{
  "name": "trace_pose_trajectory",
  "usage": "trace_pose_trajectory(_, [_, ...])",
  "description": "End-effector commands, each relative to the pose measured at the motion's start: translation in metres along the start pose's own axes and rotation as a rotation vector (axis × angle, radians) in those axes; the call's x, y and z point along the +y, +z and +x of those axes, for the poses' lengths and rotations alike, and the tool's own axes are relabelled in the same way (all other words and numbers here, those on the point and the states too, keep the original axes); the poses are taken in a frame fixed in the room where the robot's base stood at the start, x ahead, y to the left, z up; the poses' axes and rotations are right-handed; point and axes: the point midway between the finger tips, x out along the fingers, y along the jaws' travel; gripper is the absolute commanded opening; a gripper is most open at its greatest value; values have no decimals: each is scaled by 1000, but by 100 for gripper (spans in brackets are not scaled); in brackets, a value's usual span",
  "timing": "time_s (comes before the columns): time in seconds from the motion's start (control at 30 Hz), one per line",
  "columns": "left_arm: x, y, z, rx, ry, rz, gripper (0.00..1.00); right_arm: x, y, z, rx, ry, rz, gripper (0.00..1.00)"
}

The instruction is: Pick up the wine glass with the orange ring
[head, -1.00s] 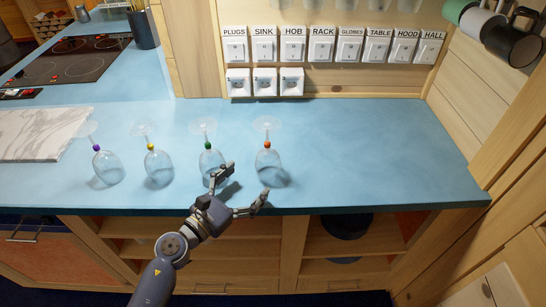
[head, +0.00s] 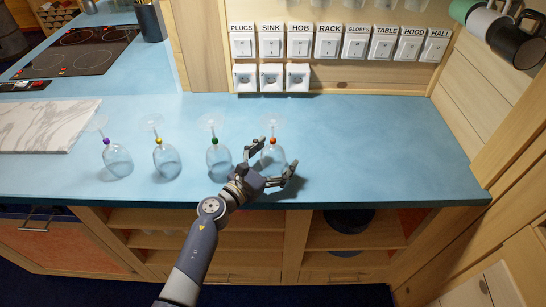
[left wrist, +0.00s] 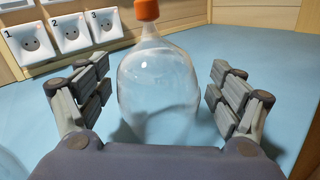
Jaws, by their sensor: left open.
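The wine glass with the orange ring (head: 273,140) stands upside down on the blue counter, the rightmost in a row of glasses. Its orange ring (left wrist: 147,9) is at the top of the left wrist view, and its clear bowl (left wrist: 157,85) stands between my fingers. My left gripper (head: 273,162) is open around the bowl; in the left wrist view its fingers (left wrist: 158,95) show a gap on both sides of the glass. The gripper partly hides the bowl in the head view. My right gripper is in neither view.
Upside-down glasses with a green ring (head: 218,156), a yellow ring (head: 165,159) and a purple ring (head: 116,157) stand to the left. Labelled switches (head: 355,45) and sockets (head: 271,76) line the back wall. The counter (head: 390,150) is clear to the right.

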Motion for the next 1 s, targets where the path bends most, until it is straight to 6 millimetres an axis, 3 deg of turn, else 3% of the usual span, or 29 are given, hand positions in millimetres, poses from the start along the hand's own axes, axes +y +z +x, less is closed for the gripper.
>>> trace_pose_trajectory(0.1, [0, 0, 0, 0, 0, 0, 86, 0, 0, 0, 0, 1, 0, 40])
trace_pose_trajectory(0.3, [0, 0, 0, 0, 0, 1, 46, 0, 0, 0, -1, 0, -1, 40])
trace_pose_trajectory(0.73, [1, 2, -1, -1, 1, 2, 46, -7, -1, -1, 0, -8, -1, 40])
trace_pose_trajectory(1.0, [6, 27, -1, -2, 0, 7, 46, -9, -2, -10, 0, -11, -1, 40])
